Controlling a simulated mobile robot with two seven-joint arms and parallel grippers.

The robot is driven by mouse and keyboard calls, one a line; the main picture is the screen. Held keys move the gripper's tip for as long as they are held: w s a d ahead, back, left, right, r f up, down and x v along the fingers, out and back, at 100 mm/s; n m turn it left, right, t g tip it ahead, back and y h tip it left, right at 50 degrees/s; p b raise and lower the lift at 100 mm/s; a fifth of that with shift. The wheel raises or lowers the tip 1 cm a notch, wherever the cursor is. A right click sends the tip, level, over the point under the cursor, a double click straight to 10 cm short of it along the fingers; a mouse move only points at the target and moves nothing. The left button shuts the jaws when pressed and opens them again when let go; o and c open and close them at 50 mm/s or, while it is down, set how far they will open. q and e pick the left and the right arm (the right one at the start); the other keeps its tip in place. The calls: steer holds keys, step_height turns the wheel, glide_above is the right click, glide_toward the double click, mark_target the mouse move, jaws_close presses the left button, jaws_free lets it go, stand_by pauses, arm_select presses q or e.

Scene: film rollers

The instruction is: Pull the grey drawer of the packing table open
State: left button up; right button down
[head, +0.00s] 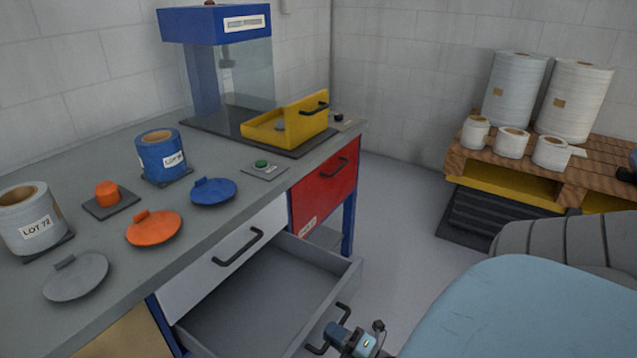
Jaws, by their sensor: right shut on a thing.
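The grey drawer (345,281) of the packing table (120,285) stands pulled well out, below the white drawer front (222,262). Its inside looks empty where it shows; its near end runs off the bottom of the picture. My right gripper (332,332) is at the front of the grey drawer, shut on its dark bar handle (343,309). The gripper hides the middle of the handle. My left gripper is not in view.
A red drawer (325,187) is shut at the right. Rolls, lids and a yellow tray (286,126) stand on the tabletop. A wooden pallet (530,165) with white rolls is at the right. Open floor (390,215) lies between table and pallet.

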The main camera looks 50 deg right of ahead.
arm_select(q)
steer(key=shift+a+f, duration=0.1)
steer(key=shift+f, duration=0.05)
arm_select(e)
steer(key=shift+s, duration=0.3)
steer(key=c, duration=1.1)
jaws_free()
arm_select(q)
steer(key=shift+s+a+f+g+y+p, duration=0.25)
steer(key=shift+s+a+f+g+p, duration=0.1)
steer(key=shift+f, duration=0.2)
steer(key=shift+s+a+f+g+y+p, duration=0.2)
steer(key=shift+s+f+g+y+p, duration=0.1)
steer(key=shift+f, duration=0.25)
arm_select(e)
steer(key=v, duration=1.3)
steer(key=shift+s, duration=0.4)
